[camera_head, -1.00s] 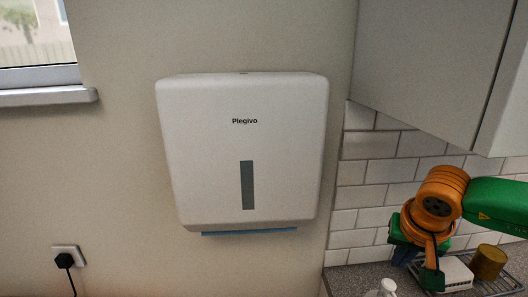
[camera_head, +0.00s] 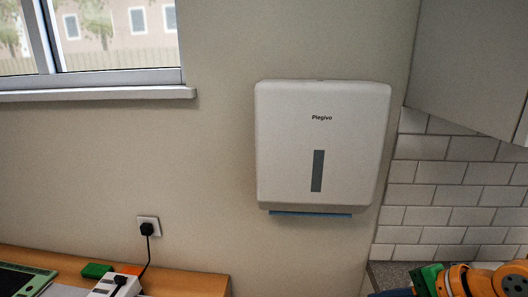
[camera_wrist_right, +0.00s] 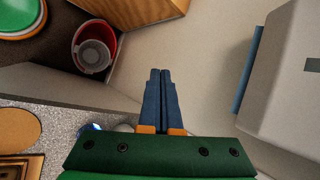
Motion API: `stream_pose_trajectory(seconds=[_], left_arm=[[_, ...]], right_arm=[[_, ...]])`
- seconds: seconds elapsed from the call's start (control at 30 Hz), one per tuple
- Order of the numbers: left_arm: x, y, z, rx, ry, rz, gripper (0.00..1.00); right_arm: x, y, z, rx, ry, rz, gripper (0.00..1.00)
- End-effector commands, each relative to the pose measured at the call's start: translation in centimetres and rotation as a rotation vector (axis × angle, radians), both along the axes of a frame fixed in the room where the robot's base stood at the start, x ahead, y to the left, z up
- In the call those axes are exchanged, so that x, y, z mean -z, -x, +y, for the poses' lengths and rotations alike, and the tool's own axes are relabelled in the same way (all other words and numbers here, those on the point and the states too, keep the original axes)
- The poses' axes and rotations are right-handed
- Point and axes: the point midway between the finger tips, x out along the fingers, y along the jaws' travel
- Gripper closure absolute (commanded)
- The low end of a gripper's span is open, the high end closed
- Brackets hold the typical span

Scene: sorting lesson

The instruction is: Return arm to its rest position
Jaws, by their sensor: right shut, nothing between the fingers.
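My right arm (camera_head: 480,280) shows as orange and green parts at the bottom right corner of the head view; its fingertips are not clear there. In the right wrist view my right gripper (camera_wrist_right: 159,72) has its two dark blue fingers together with nothing between them. It hangs free in front of the wall, left of the white dispenser (camera_wrist_right: 290,110). My left gripper is in neither view.
The white Plegivo dispenser (camera_head: 322,145) hangs on the wall, with a blue edge below. A grey cabinet (camera_head: 470,65) hangs at upper right. A red bucket (camera_wrist_right: 95,45) stands at upper left in the wrist view.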

Motion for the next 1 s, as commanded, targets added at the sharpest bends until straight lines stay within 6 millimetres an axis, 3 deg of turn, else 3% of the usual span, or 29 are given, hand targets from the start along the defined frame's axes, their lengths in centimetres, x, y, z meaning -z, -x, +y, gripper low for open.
stream_pose_trajectory(seconds=[0.1,0.17,0.23,0.3,0.37,0.4,0.47,0.5,0.6,0.7,0.8,0.93,1.0], left_arm=[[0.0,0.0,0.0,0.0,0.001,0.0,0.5],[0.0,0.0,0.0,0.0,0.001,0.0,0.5],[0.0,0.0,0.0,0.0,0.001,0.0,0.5],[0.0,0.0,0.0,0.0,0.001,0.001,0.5],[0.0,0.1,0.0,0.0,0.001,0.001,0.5],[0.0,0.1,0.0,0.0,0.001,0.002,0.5],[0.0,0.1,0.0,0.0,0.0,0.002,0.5],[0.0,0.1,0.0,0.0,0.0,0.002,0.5],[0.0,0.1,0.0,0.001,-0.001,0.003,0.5],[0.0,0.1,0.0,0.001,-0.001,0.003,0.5],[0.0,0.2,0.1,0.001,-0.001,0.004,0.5],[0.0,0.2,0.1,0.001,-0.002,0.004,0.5],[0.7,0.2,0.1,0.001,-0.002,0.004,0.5]], right_arm=[[-0.7,-1.0,2.5,0.235,-0.428,0.017,1.0],[-1.5,-1.7,3.0,0.388,-0.685,0.044,1.0],[-2.4,-2.7,2.4,0.61,-1.035,0.094,1.0],[-2.3,-3.4,0.1,0.899,-1.458,0.181,1.0],[-0.3,-3.1,-2.9,1.21,-1.873,0.285,1.0],[2.3,-2.2,-4.9,1.437,-2.145,0.362,1.0],[6.8,0.2,-6.5,1.769,-2.486,0.462,1.0],[9.6,2.0,-6.6,-1.732,2.338,-0.452,1.0],[14.8,6.2,-5.0,-1.545,1.888,-0.381,1.0],[18.3,10.1,-2.0,-1.412,1.546,-0.315,1.0],[20.3,13.6,1.5,-1.31,1.264,-0.251,1.0],[21.2,17.7,6.5,-1.204,0.941,-0.17,1.0],[24.7,17.3,6.2,-1.222,0.944,-0.149,1.0]])
